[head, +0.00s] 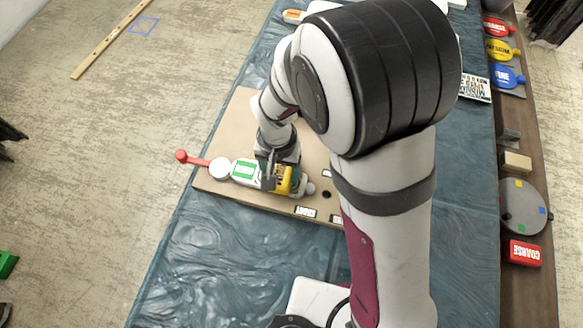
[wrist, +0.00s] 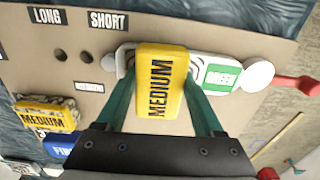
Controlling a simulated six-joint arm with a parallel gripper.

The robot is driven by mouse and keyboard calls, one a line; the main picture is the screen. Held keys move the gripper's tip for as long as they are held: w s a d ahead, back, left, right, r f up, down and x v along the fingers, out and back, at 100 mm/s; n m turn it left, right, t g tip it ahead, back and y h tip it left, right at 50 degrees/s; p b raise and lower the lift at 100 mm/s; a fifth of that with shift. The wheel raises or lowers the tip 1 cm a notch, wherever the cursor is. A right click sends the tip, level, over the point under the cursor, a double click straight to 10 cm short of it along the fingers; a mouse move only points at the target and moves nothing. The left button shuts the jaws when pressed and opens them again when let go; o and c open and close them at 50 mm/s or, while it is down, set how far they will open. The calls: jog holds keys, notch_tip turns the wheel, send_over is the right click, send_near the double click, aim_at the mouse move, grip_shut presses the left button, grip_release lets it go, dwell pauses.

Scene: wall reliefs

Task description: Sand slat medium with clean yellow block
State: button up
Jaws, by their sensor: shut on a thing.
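A yellow block marked MEDIUM (wrist: 161,82) is held between the two green fingers of my gripper (wrist: 160,88); its visible faces look clean. It is over the near part of a white slat (wrist: 189,65) with a green-framed label; I cannot tell whether they touch. In the head view, my gripper (head: 281,170) and the yellow block (head: 285,181) are at the right part of the slat (head: 238,168), which lies on a tan board (head: 222,187). A second yellow MEDIUM block (wrist: 46,118), with grey crusted edges, lies left in the wrist view.
A blue block marked FINE (wrist: 60,146) lies beside the crusted block. A red lever (head: 190,158) sticks out past the board's left edge. A red COARSE block (head: 524,253) and a grey disc (head: 522,206) are on the right shelf. My arm hides the table's middle.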

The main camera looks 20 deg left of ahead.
aim_at(300, 184)
jog(key=shift+a, duration=3.4)
jog(key=shift+d+r, duration=0.1)
jog(key=shift+d, duration=5.6)
notch_tip(300, 184, up, 8)
